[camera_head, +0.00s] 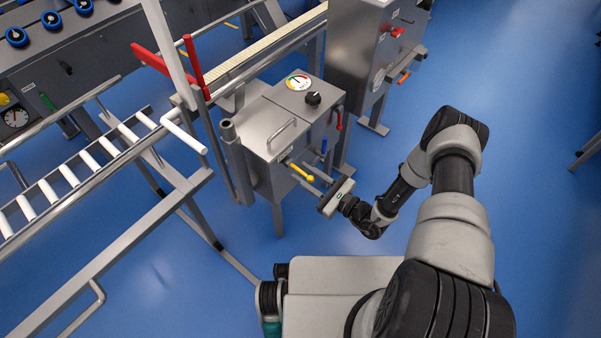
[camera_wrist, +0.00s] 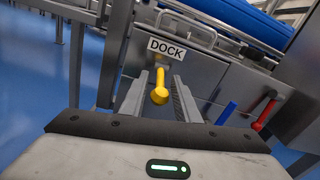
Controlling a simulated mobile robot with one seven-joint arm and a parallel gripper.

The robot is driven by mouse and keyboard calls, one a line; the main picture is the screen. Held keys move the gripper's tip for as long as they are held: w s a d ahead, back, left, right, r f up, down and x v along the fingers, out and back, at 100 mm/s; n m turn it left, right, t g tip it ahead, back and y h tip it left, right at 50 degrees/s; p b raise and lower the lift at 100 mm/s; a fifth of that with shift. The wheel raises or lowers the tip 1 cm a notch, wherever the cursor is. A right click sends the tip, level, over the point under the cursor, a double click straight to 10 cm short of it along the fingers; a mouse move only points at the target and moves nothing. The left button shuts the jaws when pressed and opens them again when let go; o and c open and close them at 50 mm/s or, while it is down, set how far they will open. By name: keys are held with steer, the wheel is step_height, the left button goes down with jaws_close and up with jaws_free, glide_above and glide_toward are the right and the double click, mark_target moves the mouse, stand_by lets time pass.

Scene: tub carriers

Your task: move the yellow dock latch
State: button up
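The yellow dock latch (camera_head: 300,172) is a short handle with a rounded end on the front of a grey metal cabinet (camera_head: 262,125). In the wrist view the latch (camera_wrist: 159,92) hangs down under a white DOCK label (camera_wrist: 166,48), its knob toward me. My gripper (camera_wrist: 161,76) is open, with one finger on each side of the latch and a visible gap on both sides. In the head view my gripper (camera_head: 309,181) is at the cabinet front, close to the latch. Whether either finger touches it cannot be told.
A blue handle (camera_wrist: 226,113) and a red handle (camera_wrist: 265,114) are right of the latch on the same cabinet. A roller conveyor (camera_head: 75,178) runs at the left, and another cabinet (camera_head: 358,50) stands behind. Blue floor (camera_head: 520,130) is free at the right.

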steer(key=shift+x, duration=0.9)
steer(key=shift+c, duration=0.5)
jaws_close()
steer(key=shift+w+f+t+y+b, duration=0.1)
steer(key=shift+f+t+y+b, duration=0.4)
steer(key=shift+t, duration=0.1)
steer(key=shift+w+a+f+t+y, duration=0.1)
steer(key=shift+f+t+y, duration=0.1)
steer(key=shift+t+y, duration=0.35)
steer(key=shift+w+a+f+t+y, duration=0.15)
steer(key=shift+t+y, duration=0.1)
steer(key=shift+y, duration=0.5)
steer(key=shift+s, duration=0.1)
